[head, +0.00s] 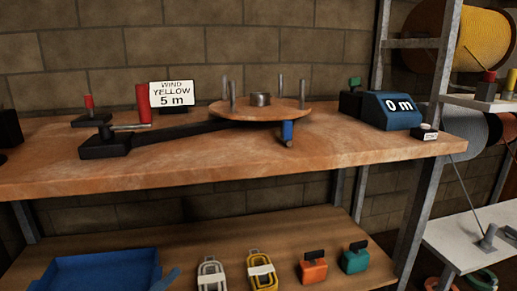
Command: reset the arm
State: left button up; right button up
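A long black arm (185,131) lies on the workbench, running from a black block (104,145) at the left to under a round wooden disc (225,114). The disc carries several upright metal pins and a grey hub (261,99). A blue piece (287,130) with a metal end hangs below the disc's front edge. A red upright handle (143,104) stands behind the arm, near a metal rod. I cannot tell which of these parts is the task's arm. Neither of my grippers is in view.
A sign (171,94) reads "WIND YELLOW 5 m". A blue counter (391,111) reads "0 m". The bench (340,150) front is clear. The lower shelf holds a blue tray (100,275), coils (262,272) and orange (313,269) and teal (355,260) items. A rack post (432,130) stands right.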

pick_arm(q)
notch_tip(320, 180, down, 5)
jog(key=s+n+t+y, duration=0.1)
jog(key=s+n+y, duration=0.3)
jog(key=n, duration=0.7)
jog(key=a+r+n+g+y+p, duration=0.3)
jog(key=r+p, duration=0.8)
jog(key=p, duration=2.6)
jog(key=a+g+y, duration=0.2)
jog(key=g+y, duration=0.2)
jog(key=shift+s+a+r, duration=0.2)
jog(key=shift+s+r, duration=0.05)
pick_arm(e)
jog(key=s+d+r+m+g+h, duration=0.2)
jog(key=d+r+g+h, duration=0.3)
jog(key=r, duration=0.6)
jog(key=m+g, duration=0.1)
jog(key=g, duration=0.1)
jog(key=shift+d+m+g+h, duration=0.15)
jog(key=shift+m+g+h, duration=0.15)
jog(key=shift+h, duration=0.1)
